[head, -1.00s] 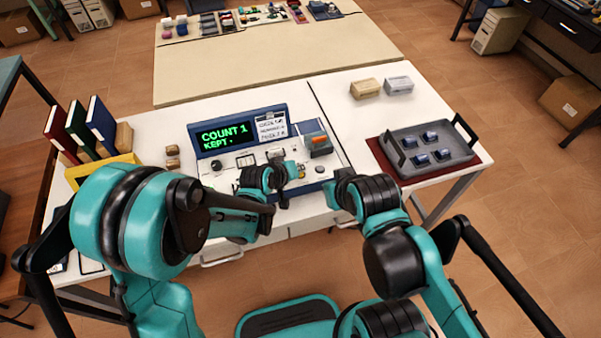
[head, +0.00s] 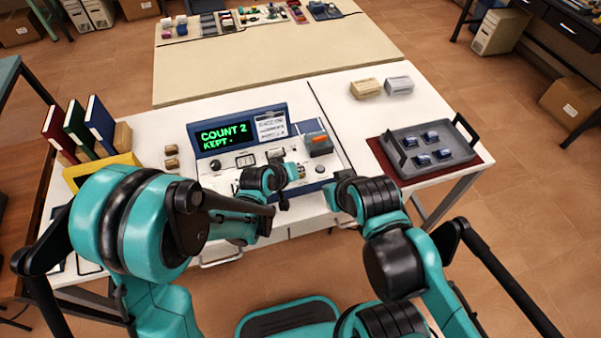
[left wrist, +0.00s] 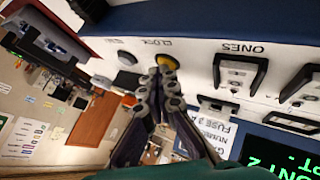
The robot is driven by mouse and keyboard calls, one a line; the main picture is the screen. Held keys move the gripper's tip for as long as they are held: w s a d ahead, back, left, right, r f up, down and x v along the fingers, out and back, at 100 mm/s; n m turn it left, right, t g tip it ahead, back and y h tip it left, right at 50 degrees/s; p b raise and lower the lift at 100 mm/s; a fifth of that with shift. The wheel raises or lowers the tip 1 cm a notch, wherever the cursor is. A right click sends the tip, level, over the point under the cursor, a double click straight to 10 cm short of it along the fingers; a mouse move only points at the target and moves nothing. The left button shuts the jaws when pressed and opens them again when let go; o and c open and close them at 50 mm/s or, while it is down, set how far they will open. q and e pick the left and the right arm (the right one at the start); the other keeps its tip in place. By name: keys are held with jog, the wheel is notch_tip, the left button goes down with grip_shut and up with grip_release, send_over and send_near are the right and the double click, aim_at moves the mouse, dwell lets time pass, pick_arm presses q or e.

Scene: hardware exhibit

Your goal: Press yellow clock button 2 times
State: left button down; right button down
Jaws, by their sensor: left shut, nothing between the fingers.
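The yellow clock button (left wrist: 169,61) shows in the left wrist view beside the word CLOCK on the white panel, partly covered by my fingertips. My left gripper (left wrist: 160,76) is shut and empty, its tips at the button; I cannot tell whether they touch it. In the head view, my left gripper (head: 298,171) is over the right part of the console (head: 255,163). The console's display (head: 224,137) reads COUNT 2 and KEPT in green. My right gripper (head: 335,194) is near the table's front edge, its fingers too hidden to read.
A round grey button (left wrist: 127,58) sits next to the yellow one, and a bracket-like handle marked ONES (left wrist: 238,72) is on its other side. A grey tray (head: 401,172) with several blue blocks stands on a red mat at the right. Books (head: 100,124) stand at the left.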

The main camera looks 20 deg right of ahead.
pick_arm(q)
jog(key=shift+r, duration=0.15)
jog(key=shift+r+p, duration=0.6)
jog(key=shift+r, duration=0.2)
jog(key=shift+r+p, duration=1.8)
jog(key=shift+r, duration=0.75)
jog(key=shift+f, duration=0.1)
